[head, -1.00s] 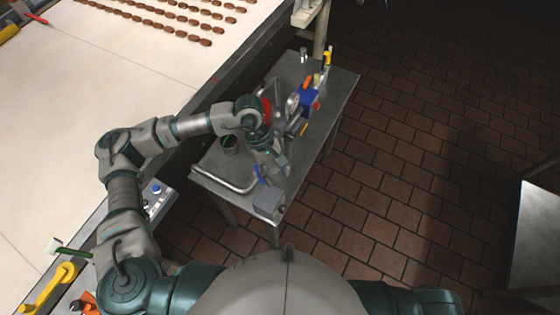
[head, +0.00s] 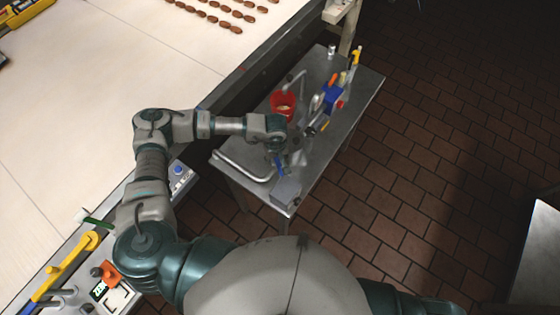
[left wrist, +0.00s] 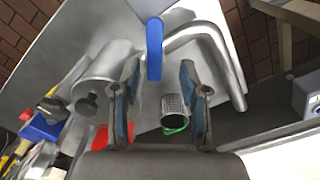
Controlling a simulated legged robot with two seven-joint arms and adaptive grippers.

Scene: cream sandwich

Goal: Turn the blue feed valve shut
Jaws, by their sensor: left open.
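The blue feed valve handle (left wrist: 154,48) is an upright blue lever in the left wrist view, on a grey metal pipe (left wrist: 205,35). In the head view the blue handle (head: 281,165) shows small at the near end of a steel table. My left gripper (left wrist: 157,75) is open and empty, with one finger on each side of the lever's line. The lever's lower end shows between the fingertips; I cannot tell whether they touch it. In the head view my left gripper (head: 282,148) is over the table, partly hidden by its own wrist. My right gripper is not in view.
The steel table (head: 340,135) carries a red container (head: 284,105), a bent pipe and a blue-and-orange fitting (head: 331,93). A mesh cup with a green rim (left wrist: 175,110) is close to the right finger in the wrist view. A white conveyor (head: 110,80) lies left; tiled floor right.

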